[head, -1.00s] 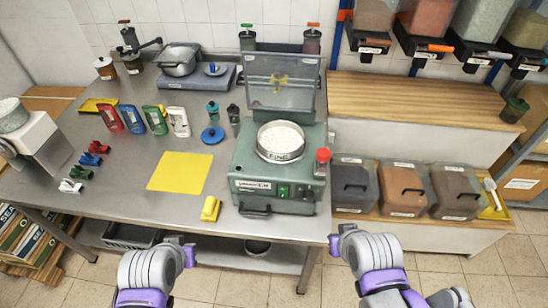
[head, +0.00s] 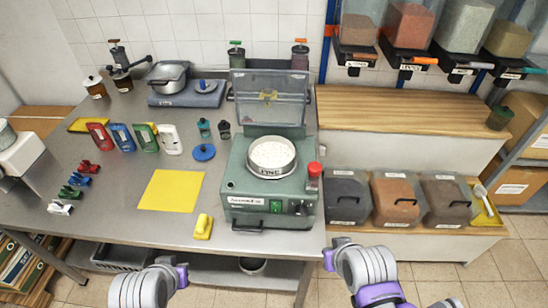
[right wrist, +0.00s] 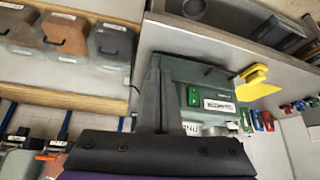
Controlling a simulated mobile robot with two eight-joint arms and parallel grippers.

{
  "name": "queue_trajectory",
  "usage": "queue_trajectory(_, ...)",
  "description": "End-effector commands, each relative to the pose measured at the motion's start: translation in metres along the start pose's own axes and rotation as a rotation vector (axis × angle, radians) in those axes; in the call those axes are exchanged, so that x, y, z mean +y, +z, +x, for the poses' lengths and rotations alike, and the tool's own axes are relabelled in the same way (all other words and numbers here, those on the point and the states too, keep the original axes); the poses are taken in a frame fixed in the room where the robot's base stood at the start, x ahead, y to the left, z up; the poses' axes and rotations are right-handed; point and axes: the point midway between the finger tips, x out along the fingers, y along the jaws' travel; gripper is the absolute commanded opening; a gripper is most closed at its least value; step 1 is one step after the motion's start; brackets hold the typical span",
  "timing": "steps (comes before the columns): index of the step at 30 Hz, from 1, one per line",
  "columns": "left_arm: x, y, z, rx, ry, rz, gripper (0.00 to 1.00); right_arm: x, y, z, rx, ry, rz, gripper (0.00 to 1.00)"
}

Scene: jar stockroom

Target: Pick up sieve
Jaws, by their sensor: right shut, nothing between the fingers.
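The sieve (head: 271,172) is a round metal ring marked FINE, holding white granules. It sits on top of the green machine (head: 238,182), whose clear lid (head: 268,98) stands raised behind it. Part of the sieve's labelled side shows in the right wrist view (right wrist: 188,129), mostly hidden by my gripper. My right gripper (head: 329,259) is shut and empty, in front of the table and to the lower right of the machine. Its dark fingers show in the right wrist view (right wrist: 155,65). My left gripper (head: 182,275) is at the table's front edge, lower left; its opening cannot be made out.
A yellow mat (head: 170,191) and a yellow clip (head: 203,226) lie left of the machine. Lidded bins (head: 347,196) stand to the right on a lower shelf.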

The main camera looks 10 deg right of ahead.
Motion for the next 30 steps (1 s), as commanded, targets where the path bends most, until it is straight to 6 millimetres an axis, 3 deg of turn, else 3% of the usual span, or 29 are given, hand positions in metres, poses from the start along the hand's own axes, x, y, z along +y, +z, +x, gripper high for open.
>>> queue_trajectory(13,0.000,0.000,0.000,0.000,0.000,0.000,0.00,0.000,0.000,0.000,0.000,0.000,0.000,0.00)
queue_trajectory(16,0.000,0.003,0.001,-0.004,0.000,0.000,0.00,-0.003,-0.001,0.001,0.004,-0.010,-0.007,0.16)
queue_trajectory(19,0.000,0.021,0.011,-0.024,0.000,0.000,0.00,-0.019,-0.013,0.008,0.039,-0.072,-0.050,0.34)
queue_trajectory(21,0.000,0.042,0.023,-0.045,0.000,0.000,0.00,-0.040,-0.032,0.018,0.099,-0.147,-0.101,0.47)
queue_trajectory(22,0.000,0.051,0.030,-0.054,0.000,0.000,0.00,-0.051,-0.043,0.024,0.135,-0.183,-0.125,0.48)
queue_trajectory(27,0.000,0.094,0.064,-0.088,0.000,0.000,0.00,-0.103,-0.126,0.051,0.394,-0.320,-0.225,0.48)
queue_trajectory(30,0.000,0.107,0.077,-0.097,0.000,0.000,0.00,-0.120,-0.169,0.062,0.525,-0.337,-0.248,0.48)
